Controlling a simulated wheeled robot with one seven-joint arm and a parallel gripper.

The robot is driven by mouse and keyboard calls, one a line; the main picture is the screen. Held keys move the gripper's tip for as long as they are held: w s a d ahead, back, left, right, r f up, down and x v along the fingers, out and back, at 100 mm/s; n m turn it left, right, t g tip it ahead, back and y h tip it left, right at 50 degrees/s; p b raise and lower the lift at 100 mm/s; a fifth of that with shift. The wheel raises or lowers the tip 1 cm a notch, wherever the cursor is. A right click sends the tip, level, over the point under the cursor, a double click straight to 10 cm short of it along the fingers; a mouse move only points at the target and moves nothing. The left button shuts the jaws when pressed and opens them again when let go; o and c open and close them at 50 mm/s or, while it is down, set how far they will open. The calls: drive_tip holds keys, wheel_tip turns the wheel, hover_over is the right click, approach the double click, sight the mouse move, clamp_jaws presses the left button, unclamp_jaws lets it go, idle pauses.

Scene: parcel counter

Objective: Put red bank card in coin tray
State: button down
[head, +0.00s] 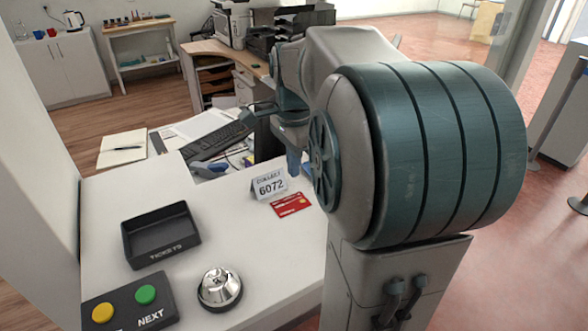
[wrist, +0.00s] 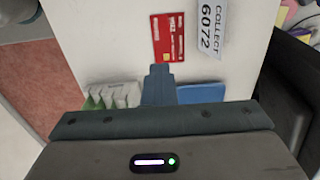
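The red bank card (head: 291,204) lies flat on the white counter beside the COLLECT 6072 sign; it also shows in the wrist view (wrist: 168,40). My gripper (head: 293,162) is above the counter near the card and sign. In the wrist view its fingers (wrist: 158,72) are together at the middle, empty, with the card ahead of them and apart. No tray marked for coins is recognisable. A flat blue thing (wrist: 202,93), partly hidden by my gripper, shows in the wrist view; I cannot tell whether it is the coin tray.
The COLLECT 6072 sign (head: 269,185) stands beside the card. A black TICKETS tray (head: 160,262), a bell (head: 220,288) and a button panel (head: 128,304) occupy the counter's left and front. White-and-green items (wrist: 115,95) lie near the blue thing. Counter between tray and card is clear.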

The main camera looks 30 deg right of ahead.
drive_tip(key=shift+c, duration=2.2)
unclamp_jaws()
